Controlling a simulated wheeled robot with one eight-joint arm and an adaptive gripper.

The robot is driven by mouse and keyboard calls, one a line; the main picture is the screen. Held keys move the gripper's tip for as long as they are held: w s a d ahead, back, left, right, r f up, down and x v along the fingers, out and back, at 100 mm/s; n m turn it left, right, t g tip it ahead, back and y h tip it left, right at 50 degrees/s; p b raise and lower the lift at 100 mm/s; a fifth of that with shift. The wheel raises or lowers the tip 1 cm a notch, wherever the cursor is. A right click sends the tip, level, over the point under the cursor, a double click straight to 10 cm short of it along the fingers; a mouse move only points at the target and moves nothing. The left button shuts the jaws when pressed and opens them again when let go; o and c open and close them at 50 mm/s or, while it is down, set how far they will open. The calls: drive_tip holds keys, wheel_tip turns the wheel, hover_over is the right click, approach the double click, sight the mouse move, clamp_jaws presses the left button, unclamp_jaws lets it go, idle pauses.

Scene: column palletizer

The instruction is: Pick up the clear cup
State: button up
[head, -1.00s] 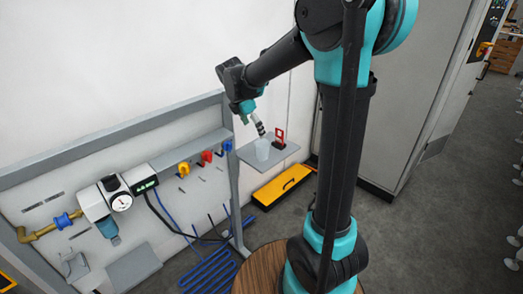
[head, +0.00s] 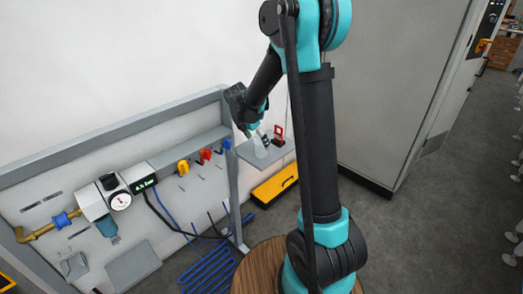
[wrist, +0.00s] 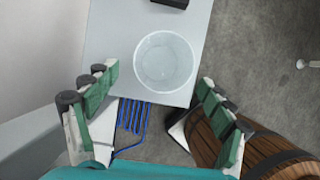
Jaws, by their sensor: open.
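The clear cup (wrist: 164,61) stands upright on a small grey shelf (wrist: 105,35), seen from above in the wrist view. It also shows in the head view (head: 261,148), partly behind my gripper. My gripper (wrist: 159,78) is open, with green-padded fingers to the left and right of the cup's near side in the wrist view. In the head view my gripper (head: 257,136) is at the cup, low over the shelf. The fingers look apart from the cup, with nothing held between them.
A red padlock-like item (head: 278,135) stands on the shelf beside the cup. A yellow case (head: 275,187) lies below. A wooden barrel (wrist: 235,125) is at lower right in the wrist view. A panel with a gauge (head: 120,201) and valves stands left.

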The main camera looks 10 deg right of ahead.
drive_tip(key=shift+x, duration=2.65)
drive_tip(key=shift+d+r, duration=0.1)
drive_tip(key=shift+d, duration=0.1)
drive_tip(key=shift+c, duration=0.3)
drive_tip(key=c, duration=1.1)
